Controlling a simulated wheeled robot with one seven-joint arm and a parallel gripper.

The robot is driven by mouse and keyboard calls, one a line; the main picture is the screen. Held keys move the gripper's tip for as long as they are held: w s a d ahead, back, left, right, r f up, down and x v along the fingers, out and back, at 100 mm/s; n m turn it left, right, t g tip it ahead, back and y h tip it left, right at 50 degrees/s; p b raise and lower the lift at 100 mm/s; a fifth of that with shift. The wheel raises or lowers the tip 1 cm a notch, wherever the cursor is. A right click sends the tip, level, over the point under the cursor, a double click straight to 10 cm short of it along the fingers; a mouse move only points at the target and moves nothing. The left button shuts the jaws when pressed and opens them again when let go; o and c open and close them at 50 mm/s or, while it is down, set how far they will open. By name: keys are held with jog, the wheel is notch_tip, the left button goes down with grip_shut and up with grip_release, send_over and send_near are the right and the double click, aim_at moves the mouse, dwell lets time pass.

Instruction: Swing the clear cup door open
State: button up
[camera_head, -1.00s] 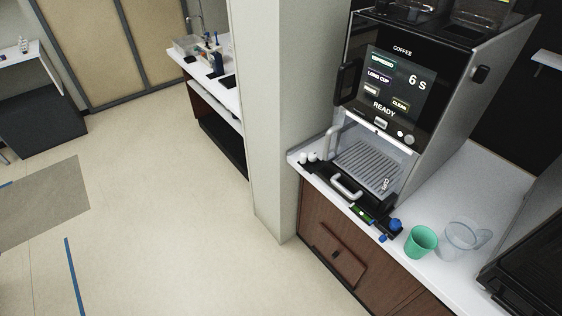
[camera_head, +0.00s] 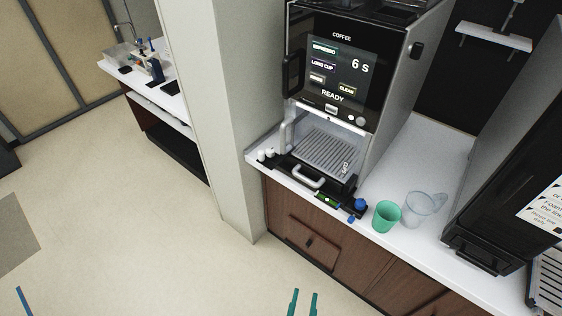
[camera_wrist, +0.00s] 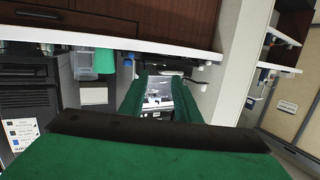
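The coffee machine (camera_head: 338,75) stands on the white counter, its screen reading READY. The clear cup door covers the front of its lower bay and looks closed; its pale upright handle (camera_head: 287,130) is at the bay's left side. The clear panel itself is hard to make out. My gripper (camera_head: 304,297) shows only as two green fingertips at the bottom edge, apart and empty, over the floor in front of the cabinet and well short of the door. In the wrist view the green fingers (camera_wrist: 160,84) are spread, with part of the machine visible between them.
A dark drip tray with a light handle (camera_head: 308,177) sits below the bay. A green cup (camera_head: 386,216) and a clear pitcher (camera_head: 421,208) stand right of it, near a black machine (camera_head: 480,240). A pillar (camera_head: 205,110) rises on the left. The floor in front is clear.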

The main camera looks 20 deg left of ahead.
jog(key=w+a+r+y, duration=0.1)
jog(key=w+a, duration=0.2)
jog(key=w, duration=0.7)
jog(key=n+y, duration=0.3)
jog(key=y, duration=0.1)
send_near(283, 142)
jog(key=w, duration=0.1)
jog(key=shift+t, duration=0.4)
jog(key=x, duration=0.8)
jog(key=shift+a+f, duration=0.3)
jog(key=shift+f, duration=0.05)
grip_shut()
